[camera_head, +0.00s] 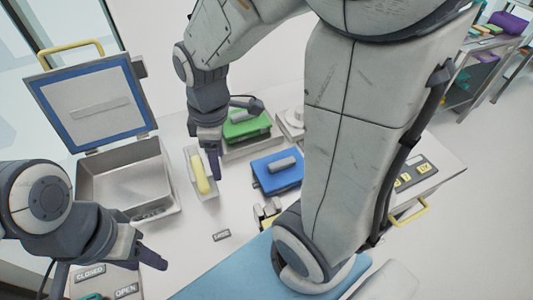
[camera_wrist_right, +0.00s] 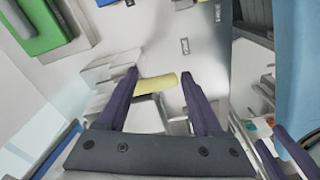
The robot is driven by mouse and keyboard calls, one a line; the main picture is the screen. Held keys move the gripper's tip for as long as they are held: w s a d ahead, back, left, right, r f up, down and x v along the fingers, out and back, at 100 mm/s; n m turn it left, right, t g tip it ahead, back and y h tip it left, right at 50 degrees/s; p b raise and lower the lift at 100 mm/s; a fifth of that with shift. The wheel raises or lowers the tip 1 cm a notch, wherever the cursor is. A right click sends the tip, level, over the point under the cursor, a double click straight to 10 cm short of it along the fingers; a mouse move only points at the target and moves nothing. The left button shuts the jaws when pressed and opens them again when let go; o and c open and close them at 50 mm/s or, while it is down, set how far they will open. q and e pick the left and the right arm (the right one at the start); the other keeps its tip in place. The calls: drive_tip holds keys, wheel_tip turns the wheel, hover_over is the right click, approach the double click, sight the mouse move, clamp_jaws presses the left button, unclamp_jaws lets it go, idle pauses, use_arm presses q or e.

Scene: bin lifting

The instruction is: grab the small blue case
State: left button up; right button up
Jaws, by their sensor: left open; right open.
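The small blue case (camera_head: 270,183), with a grey handle on top, lies on the white table in the middle of the head view. My right gripper (camera_head: 214,162) points down to the left of it, apart from it, beside a yellow handle (camera_head: 201,172). In the right wrist view the open purple fingers (camera_wrist_right: 160,100) frame the yellow handle (camera_wrist_right: 157,84); I cannot tell whether they touch it. My left gripper (camera_head: 112,274) is open and empty at the lower left, far from the blue case.
A green case (camera_head: 246,126) lies behind the blue one; it also shows in the right wrist view (camera_wrist_right: 35,30). An open grey bin (camera_head: 128,178) with a blue-edged lid (camera_head: 133,82) stands at the left. A light-blue surface (camera_head: 225,277) lies in front. My right arm covers the right.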

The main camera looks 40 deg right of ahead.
drive_tip(key=w+d+f+n+b, duration=0.1)
drive_tip(key=w+d+f+n, duration=0.15)
drive_tip(key=d, duration=0.75)
drive_tip(key=n+b, duration=0.1)
drive_tip(key=n, duration=0.1)
approach(282, 161)
wheel_tip(282, 161, down, 3)
drive_tip(key=shift+r, duration=0.15)
drive_tip(key=f, duration=0.4)
drive_tip(key=shift+a+f+p, duration=0.25)
drive_tip(key=shift+f+p, duration=0.1)
drive_tip(key=shift+f, duration=0.6)
clamp_jaws()
